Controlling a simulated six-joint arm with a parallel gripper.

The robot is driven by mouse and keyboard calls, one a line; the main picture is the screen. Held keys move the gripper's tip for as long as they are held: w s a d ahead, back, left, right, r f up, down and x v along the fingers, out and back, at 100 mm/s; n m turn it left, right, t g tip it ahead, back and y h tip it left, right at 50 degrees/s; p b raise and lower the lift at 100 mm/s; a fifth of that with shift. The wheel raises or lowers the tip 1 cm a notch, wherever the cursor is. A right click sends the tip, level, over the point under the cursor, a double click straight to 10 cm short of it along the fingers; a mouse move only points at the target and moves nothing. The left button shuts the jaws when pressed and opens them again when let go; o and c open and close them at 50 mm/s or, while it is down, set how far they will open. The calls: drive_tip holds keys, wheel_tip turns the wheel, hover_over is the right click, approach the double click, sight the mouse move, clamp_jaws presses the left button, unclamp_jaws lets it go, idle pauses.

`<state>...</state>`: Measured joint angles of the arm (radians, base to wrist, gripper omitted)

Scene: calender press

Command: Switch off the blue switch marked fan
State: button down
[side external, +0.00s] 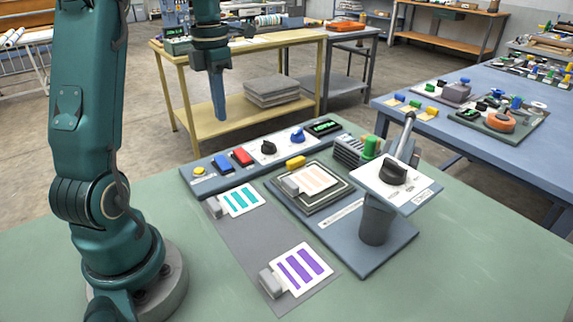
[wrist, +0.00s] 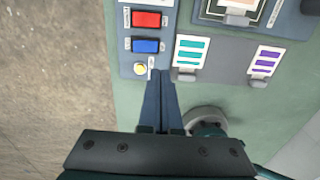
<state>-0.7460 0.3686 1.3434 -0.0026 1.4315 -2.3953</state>
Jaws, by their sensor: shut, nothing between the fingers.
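The blue switch (side external: 222,162) sits on the blue-grey control strip, between a yellow button (side external: 199,171) and a red switch (side external: 242,156). In the wrist view the blue switch (wrist: 145,46) lies just beyond my fingertips, with a small white label beside it too small to read. I cannot tell which way it is set. My gripper (side external: 220,119) is shut and empty, pointing down in the air above the strip's left end. In the wrist view its tips (wrist: 160,73) appear just right of the yellow button (wrist: 140,69), apart from the blue switch.
The strip also carries a black knob (side external: 268,147), a blue knob (side external: 297,136) and a green display (side external: 323,127). Sample cards with striped prints (side external: 302,269) lie in front. A press with a tilted lever (side external: 406,130) stands right.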

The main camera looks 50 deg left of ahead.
drive_tip(key=shift+d+r, duration=0.2)
drive_tip(key=shift+r, duration=0.65)
